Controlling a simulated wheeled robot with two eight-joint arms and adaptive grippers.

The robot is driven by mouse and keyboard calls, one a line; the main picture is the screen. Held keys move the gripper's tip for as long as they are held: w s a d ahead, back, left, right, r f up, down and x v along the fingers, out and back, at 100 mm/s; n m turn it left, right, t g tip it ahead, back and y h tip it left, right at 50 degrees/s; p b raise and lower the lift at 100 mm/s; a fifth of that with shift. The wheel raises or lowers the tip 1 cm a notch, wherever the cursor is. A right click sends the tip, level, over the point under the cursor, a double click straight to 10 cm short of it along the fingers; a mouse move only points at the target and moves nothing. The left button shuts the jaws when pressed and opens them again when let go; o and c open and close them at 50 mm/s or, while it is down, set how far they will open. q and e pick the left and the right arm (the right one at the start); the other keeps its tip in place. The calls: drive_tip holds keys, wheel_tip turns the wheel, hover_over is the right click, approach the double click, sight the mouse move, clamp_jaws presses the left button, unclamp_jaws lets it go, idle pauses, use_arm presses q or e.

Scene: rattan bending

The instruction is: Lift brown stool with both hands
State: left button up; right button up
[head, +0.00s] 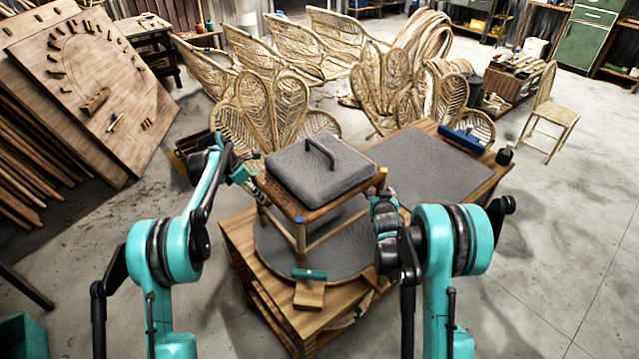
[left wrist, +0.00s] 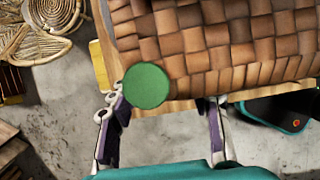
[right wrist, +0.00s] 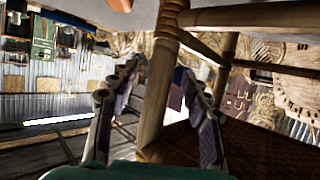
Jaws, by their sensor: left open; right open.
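The brown stool (head: 315,212) has a woven seat and wooden legs and stands upright on a round grey turntable (head: 345,262). A grey pad with a dark handle (head: 318,165) lies on its seat. My left gripper (head: 248,172) is open at the stool's left corner. The left wrist view shows the woven seat (left wrist: 220,45) and a green corner cap (left wrist: 147,86) just beyond the fingers. My right gripper (head: 380,205) is open by the right corner. In the right wrist view a stool leg (right wrist: 158,100) stands between its spread fingers; contact is unclear.
The turntable is on a wooden workbench (head: 262,285). A small wooden block (head: 309,295) with a teal tool (head: 309,274) lies at its front. A second grey-topped table (head: 430,160) stands behind right.

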use_arm(q)
drive_tip(key=shift+x, duration=1.15)
use_arm(e)
drive_tip(key=shift+x, duration=0.75)
use_arm(q)
clamp_jaws()
use_arm(e)
clamp_jaws()
drive_tip(key=shift+r, duration=0.1)
